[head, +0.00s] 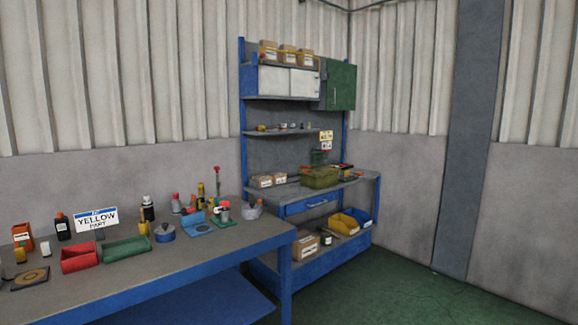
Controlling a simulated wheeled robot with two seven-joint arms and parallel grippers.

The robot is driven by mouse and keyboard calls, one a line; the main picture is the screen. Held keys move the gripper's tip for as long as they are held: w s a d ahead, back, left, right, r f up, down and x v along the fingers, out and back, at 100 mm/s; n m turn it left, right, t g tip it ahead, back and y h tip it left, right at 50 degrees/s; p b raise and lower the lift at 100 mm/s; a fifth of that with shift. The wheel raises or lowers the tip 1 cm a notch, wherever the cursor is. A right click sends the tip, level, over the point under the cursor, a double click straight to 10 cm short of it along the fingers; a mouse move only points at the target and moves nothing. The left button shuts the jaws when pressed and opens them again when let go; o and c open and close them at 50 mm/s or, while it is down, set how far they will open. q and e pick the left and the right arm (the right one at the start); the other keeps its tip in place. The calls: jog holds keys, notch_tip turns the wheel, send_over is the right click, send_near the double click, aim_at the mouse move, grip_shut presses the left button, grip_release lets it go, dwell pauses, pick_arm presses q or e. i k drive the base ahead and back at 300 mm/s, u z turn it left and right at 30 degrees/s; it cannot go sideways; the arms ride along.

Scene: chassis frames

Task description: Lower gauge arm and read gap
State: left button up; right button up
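Neither of my grippers is in view. A workbench (150,265) with a grey top and blue frame fills the lower left. Near its right end stands a small upright device with a red top (224,207) on a green base. Either may belong to the gauge, but I cannot tell which, and no arm position or gap reading is legible at this size. A thin post with a red tip (217,178) rises just behind them.
A second blue bench (310,206) with shelves and boxes stands behind. The green floor (420,295) at the right is clear.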

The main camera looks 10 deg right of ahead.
aim_at(218, 183)
jog(key=z, duration=0.65)
jog(key=i, duration=0.8)
jog(key=z, duration=0.45)
jog(key=i, duration=0.95)
jog(key=u, duration=0.55)
jog(key=i, duration=0.85)
jog(key=u, duration=0.75)
